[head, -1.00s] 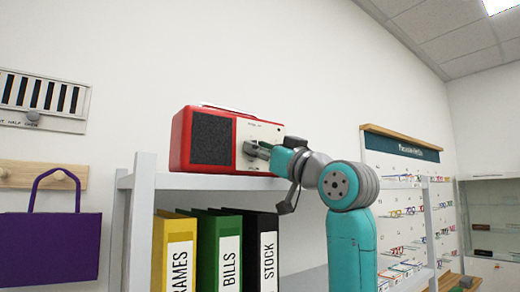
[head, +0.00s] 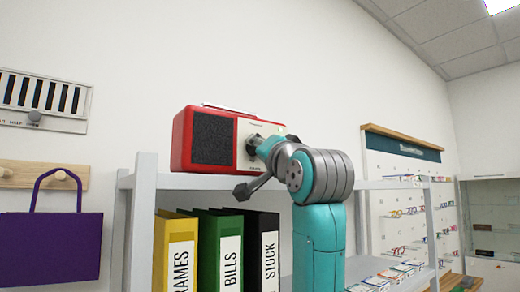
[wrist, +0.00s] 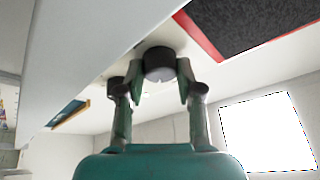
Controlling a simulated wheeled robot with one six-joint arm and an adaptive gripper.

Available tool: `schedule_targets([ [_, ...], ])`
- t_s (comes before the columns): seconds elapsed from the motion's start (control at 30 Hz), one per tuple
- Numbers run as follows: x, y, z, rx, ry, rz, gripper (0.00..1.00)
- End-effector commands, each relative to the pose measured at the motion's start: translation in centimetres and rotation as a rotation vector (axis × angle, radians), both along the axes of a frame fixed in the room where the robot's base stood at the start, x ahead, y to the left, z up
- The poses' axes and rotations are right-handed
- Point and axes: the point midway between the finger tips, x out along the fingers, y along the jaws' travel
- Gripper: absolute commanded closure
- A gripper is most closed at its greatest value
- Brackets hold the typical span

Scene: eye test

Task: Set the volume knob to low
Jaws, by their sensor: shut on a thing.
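The red radio (head: 212,139) stands on the top shelf in the head view, with a dark speaker at left and a cream panel at right. Its speaker side also shows at the top of the wrist view (wrist: 250,20). The dark round volume knob (wrist: 159,64) sits on the cream panel. My gripper (wrist: 157,82) has one finger on each side of the knob and is shut on it. The knob's marks and setting cannot be read.
The grey shelf (head: 215,182) bears the radio. Yellow, green and black binders (head: 228,252) stand below it. A purple bag (head: 50,246) hangs from a wooden rail at left, under a wall vent with a slider (head: 42,100). An eyewear display (head: 402,150) stands at right.

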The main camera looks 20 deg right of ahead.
Motion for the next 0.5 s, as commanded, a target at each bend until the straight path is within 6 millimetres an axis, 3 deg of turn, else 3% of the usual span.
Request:
schedule_targets([
  [0.5, 0.04, 0.02, -0.04, 0.105, 0.036, -0.001, 0.99],
])
